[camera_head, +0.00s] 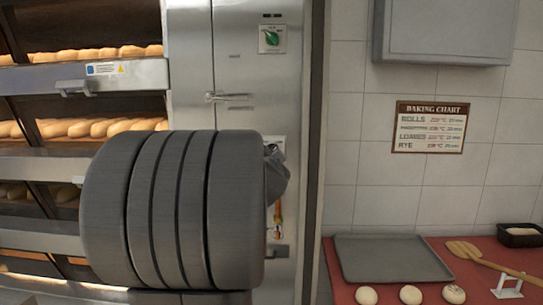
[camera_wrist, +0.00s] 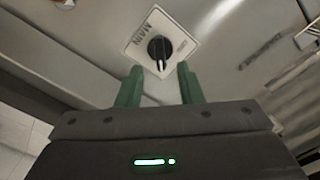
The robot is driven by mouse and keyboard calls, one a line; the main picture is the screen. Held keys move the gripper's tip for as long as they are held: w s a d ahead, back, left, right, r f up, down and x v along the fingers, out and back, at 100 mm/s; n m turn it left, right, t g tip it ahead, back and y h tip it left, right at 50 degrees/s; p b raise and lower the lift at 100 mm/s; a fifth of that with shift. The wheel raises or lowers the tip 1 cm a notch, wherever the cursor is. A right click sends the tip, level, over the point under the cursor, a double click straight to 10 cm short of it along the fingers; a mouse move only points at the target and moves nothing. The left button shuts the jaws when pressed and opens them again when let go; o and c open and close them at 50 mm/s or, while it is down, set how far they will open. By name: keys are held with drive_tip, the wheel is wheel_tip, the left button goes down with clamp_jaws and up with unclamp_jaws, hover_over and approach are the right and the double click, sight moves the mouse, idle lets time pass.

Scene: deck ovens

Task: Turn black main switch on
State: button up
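The black main switch (camera_wrist: 159,48) is a round knob with a white mark, on a white diamond-shaped plate lettered MAIN (camera_wrist: 143,38), in the wrist view. My gripper (camera_wrist: 159,69) is open, its two green fingers apart, one on each side below the knob in that picture. The knob lies in line with the gap between the fingertips. I cannot tell how far the tips are from the panel.
A green knob (camera_head: 271,38) on a white plate sits higher on the steel oven panel (camera_head: 234,75), above a latch handle (camera_head: 229,97). Ovens with bread stand left. A red-topped table (camera_head: 336,290) with a grey tray (camera_head: 392,250) and dough balls is at right.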

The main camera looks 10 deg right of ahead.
sight(272, 151)
drive_tip(key=v, duration=0.9)
drive_tip(key=shift+s+p, duration=0.25)
drive_tip(key=shift+p, duration=0.2)
drive_tip(key=shift+w, duration=0.1)
drive_tip(key=x, duration=1.3)
drive_tip(key=shift+w+b, duration=0.3)
drive_tip(key=shift+w, duration=0.1)
drive_tip(key=shift+s, duration=0.15)
